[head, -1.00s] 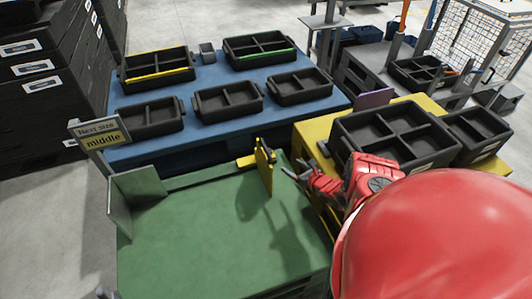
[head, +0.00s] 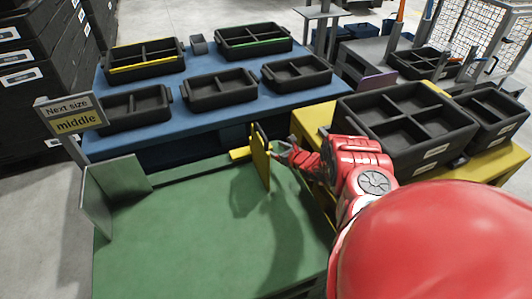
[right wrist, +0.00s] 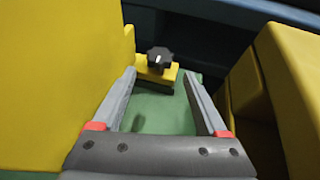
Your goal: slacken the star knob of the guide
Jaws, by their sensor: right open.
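The guide (head: 260,157) is an upright yellow plate at the back right of the green table (head: 190,235), with a yellow arm reaching left from it. In the right wrist view, the black star knob (right wrist: 159,60) sits on a small yellow block, ahead of the fingertips and between their lines. The knob cannot be made out in the head view. My right gripper (head: 283,147) is open and empty, close to the right face of the guide. In the right wrist view its two grey fingers (right wrist: 160,74) stand wide apart. My left gripper is not in view.
A yellow table (head: 315,118) with black divided crates (head: 405,160) stands close on the right of my right arm. A blue table (head: 235,108) with several black trays lies behind. A "Next size middle" sign (head: 70,115) stands at left.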

